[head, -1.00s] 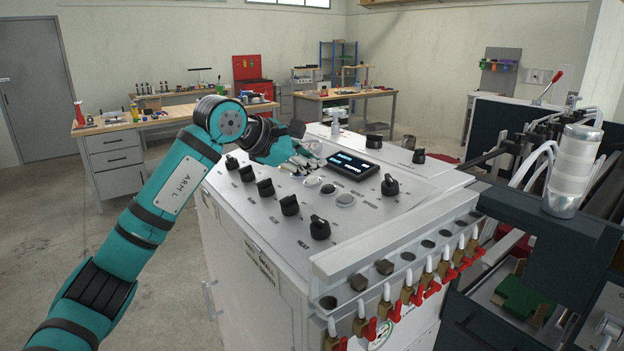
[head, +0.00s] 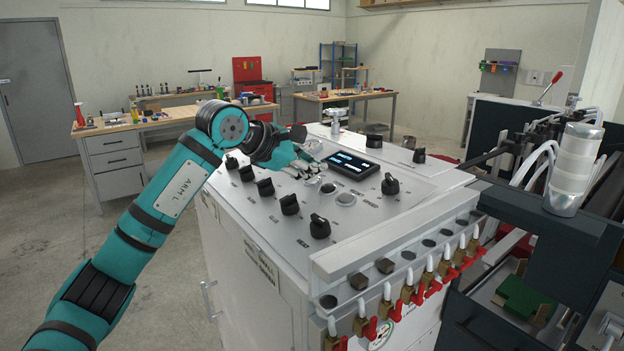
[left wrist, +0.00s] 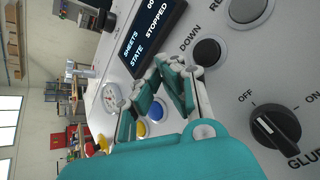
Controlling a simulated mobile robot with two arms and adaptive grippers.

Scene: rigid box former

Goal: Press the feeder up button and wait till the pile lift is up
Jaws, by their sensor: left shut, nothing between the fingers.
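The grey control panel (head: 262,222) carries knobs, round buttons and a screen (head: 353,166). In the left wrist view the screen (left wrist: 150,38) reads "SHEETS" and "STATE STOPPED". A black button (left wrist: 208,52) sits beside the label "DOWN". No "UP" label shows; the panel just beside the DOWN button is covered by my fingers. My left gripper (head: 312,168) is shut and empty, its fingertips low over the button row. In the left wrist view its fingertips (left wrist: 176,72) lie beside the DOWN button; I cannot tell whether they touch anything. The pile lift cannot be made out. My right gripper is not in view.
A blue button (left wrist: 157,110) and a yellow button (left wrist: 140,129) lie close to my fingers. The glue knob (left wrist: 275,126) stands up nearby. Red-handled valves (head: 408,294) line the cabinet's edge. Workbenches (head: 165,116) stand behind, with open floor at left.

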